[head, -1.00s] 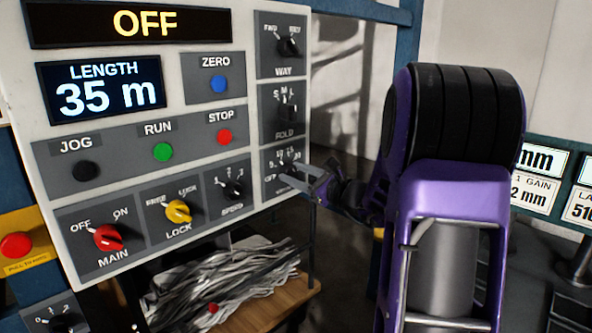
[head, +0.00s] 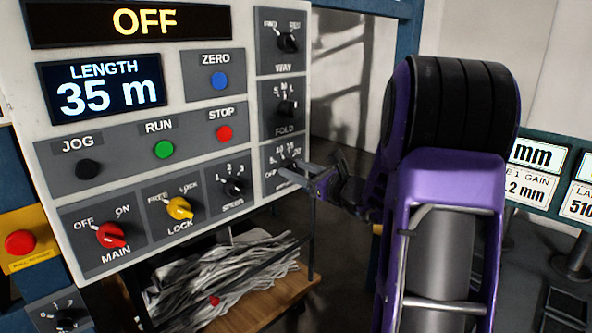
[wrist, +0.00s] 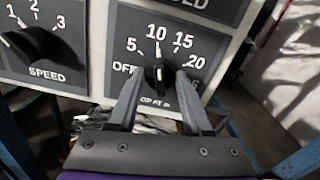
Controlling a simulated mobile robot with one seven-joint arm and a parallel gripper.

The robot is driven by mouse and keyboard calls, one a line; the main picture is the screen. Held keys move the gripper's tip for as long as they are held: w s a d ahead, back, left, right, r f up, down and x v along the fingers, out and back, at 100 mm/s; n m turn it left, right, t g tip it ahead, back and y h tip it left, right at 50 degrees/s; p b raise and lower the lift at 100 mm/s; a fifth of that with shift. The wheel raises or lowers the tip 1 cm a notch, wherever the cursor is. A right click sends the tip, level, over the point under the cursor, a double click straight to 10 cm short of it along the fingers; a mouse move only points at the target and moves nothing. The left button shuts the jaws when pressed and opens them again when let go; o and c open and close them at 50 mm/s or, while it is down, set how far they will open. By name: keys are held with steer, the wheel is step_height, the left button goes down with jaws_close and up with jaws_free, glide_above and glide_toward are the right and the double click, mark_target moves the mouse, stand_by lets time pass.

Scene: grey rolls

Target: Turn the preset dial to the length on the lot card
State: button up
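The preset dial (wrist: 158,75) is a black knob with a white mark, on a grey plate marked OFF, 5, 10, 15 and 20. Its mark appears to point up, near 10. The plate's lower label is partly covered by my fingers. My gripper (wrist: 160,78) has one finger on each side of the knob, open around it; I cannot tell whether either finger touches it. In the head view, my gripper (head: 297,177) reaches the panel's lower right corner, over the preset dial (head: 290,163). I cannot make out a lot card in these views.
The panel (head: 245,130) has a LENGTH display (head: 102,88) reading 35 m and an OFF display (head: 143,22). The SPEED knob (wrist: 32,43) is left of the preset dial; the FOLD knob (head: 287,109) is above it. Partly cut-off cards (head: 528,188) stand at the right.

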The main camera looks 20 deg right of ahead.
steer(key=o, duration=0.4)
steer(key=shift+c, duration=0.2)
steer(key=v, duration=1.7)
steer(key=shift+s+b, duration=0.2)
steer(key=shift+b, duration=0.15)
steer(key=shift+w, duration=0.1)
